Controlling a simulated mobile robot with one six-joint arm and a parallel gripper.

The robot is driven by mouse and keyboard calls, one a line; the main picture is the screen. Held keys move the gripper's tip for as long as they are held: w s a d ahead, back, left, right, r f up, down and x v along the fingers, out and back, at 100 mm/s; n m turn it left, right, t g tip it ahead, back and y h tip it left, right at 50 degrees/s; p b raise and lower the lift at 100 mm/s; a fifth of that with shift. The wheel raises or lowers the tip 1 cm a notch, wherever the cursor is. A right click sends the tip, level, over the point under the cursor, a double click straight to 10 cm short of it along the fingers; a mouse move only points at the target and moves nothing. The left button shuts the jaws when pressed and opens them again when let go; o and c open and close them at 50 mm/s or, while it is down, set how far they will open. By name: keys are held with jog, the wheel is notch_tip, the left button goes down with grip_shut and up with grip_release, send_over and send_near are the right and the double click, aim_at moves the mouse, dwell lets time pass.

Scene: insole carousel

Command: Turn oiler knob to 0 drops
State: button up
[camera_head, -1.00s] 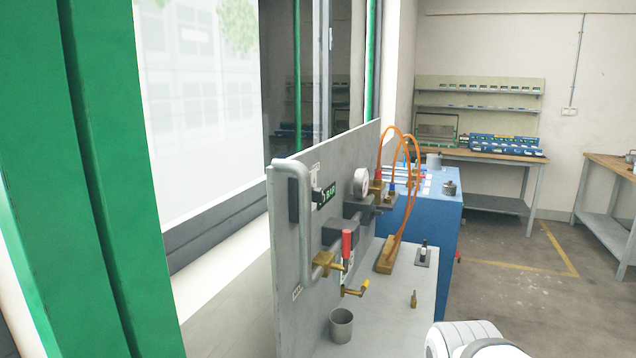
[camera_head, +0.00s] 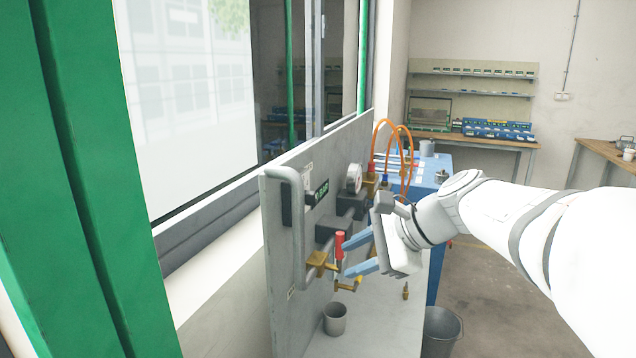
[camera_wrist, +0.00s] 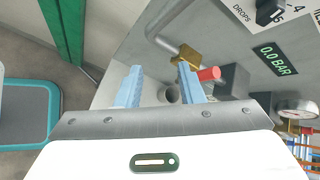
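The oiler knob (camera_wrist: 268,12) is black and sits on the grey panel at the top right edge of the wrist view, beside a DROPS label with numbers. It is partly cut off there, and its exact setting cannot be read. In the head view the dark knob (camera_head: 309,187) is small, high on the panel's left part. My gripper (camera_head: 347,258) has blue fingers, spread apart and empty. It is in front of the panel, below and to the right of the knob, near the red handle (camera_head: 340,240). The wrist view also shows my open gripper (camera_wrist: 160,68).
A 0.0 BAR display (camera_wrist: 275,58) is beside the knob. A grey pipe (camera_head: 299,230), a brass fitting (camera_head: 316,262) and a round gauge (camera_head: 354,178) stick out from the panel. A grey cup (camera_head: 335,320) stands on the bench below. A bucket (camera_head: 440,325) is on the floor.

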aim_at(316, 196)
jog(key=w+r+m+t+y+p, duration=0.1)
jog(key=w+r+m+t+y, duration=0.15)
jog(key=w+r+m, duration=0.55)
jog(key=a+n, duration=0.1)
jog(key=a, duration=0.1)
jog(key=a+n, duration=0.1)
jog(key=a, duration=0.1)
jog(key=w+a+n+y, duration=0.1)
jog(key=shift+a+f+g+p, duration=0.2)
jog(key=shift+a+g+p, duration=0.15)
jog(key=shift+a+p, duration=0.05)
jog(key=shift+w+a+f, duration=0.3)
jog(key=shift+w+a, duration=0.05)
jog(key=shift+a, duration=0.2)
jog(key=shift+c, duration=0.5)
jog(key=c, duration=0.6)
